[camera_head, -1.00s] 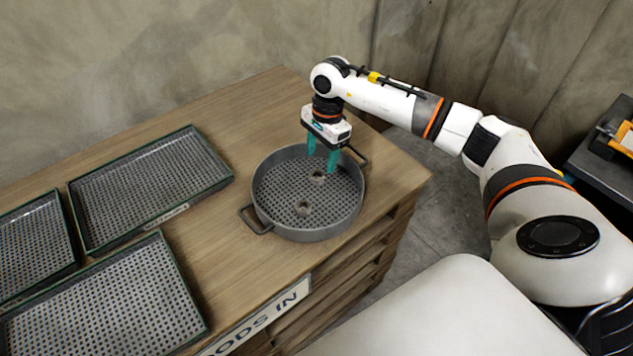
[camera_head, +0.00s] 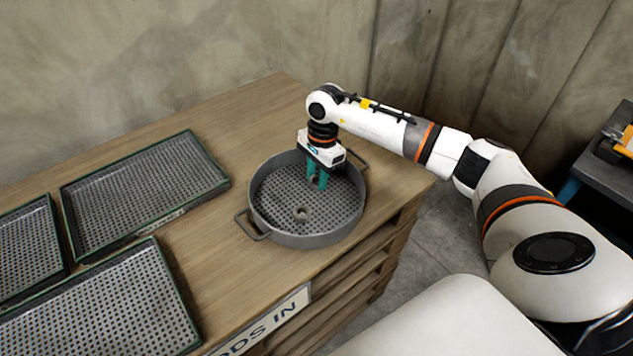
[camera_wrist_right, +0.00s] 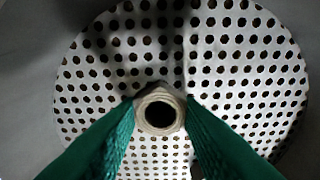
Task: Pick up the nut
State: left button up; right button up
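A round grey perforated basket (camera_head: 262,206) stands on the wooden table. A small metal nut (camera_head: 302,214) lies on its floor, towards the front. A second nut (camera_wrist_right: 160,110), hexagonal with a round hole, sits between the green fingers of my right gripper (camera_head: 317,184). In the right wrist view the fingertips press against both sides of this nut, and the perforated floor shows behind it. The gripper points down inside the basket, shut on the nut. I cannot tell whether the nut still touches the floor. My left gripper is not in view.
Perforated rectangular trays (camera_head: 143,195) lie on the left of the table. The basket has a raised rim and two loop handles, one at the front left (camera_head: 250,226). A wall stands behind the table. A dark bench (camera_head: 606,185) is at far right.

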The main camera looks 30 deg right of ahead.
jog(key=shift+c, duration=0.7)
